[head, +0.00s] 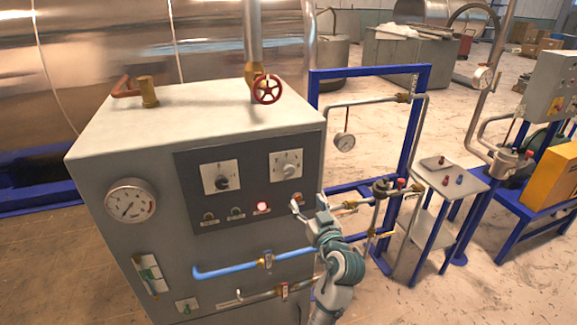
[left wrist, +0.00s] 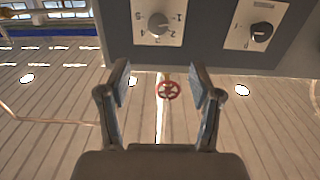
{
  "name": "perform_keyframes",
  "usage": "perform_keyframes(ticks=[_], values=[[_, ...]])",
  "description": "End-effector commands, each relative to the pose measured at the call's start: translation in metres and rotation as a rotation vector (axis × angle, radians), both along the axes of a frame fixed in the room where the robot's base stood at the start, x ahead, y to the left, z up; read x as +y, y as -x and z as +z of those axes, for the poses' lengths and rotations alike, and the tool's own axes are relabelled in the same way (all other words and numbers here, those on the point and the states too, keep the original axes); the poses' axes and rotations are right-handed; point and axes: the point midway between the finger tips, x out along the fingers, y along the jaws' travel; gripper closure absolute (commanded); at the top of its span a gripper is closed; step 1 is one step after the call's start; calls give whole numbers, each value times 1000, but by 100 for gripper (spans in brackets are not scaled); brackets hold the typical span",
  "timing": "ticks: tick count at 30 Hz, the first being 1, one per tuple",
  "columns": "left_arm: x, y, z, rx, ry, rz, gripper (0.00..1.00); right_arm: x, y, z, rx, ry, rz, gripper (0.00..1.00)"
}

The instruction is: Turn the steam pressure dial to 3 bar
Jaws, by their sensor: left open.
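A grey control cabinet carries a dark panel with two knobs on white plates. The right knob (head: 287,165) has a numbered scale; it also shows at the top of the left wrist view (left wrist: 158,23), upside down, with numerals around it. Its exact setting is too small to read. The left knob (head: 222,182) also shows in the left wrist view (left wrist: 261,31). My left gripper (head: 310,206) is open and empty, just below the numbered knob near the panel's lower right corner, apart from it. In the left wrist view its fingers (left wrist: 160,82) are spread. My right gripper is not in view.
A lit red lamp (head: 263,207) and other indicators sit below the knobs. A round gauge (head: 130,200) is on the cabinet's left. A red handwheel (head: 267,89) stands on top. Blue pipe (head: 225,269) crosses below. Pipework on a blue frame (head: 368,72) is to the right.

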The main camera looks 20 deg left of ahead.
Motion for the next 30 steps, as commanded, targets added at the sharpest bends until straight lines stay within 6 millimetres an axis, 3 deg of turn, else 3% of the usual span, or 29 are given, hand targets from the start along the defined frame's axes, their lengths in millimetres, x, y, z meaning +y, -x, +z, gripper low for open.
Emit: perform_keyframes(ticks=[7, 21, 30], values=[[16, -25, 5, -4, -5, 7, 36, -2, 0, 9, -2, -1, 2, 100], [78, -115, 6, -4, -4, 4, 36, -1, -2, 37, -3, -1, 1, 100], [93, -141, 3, -4, -3, 2, 36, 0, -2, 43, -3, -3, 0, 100]])
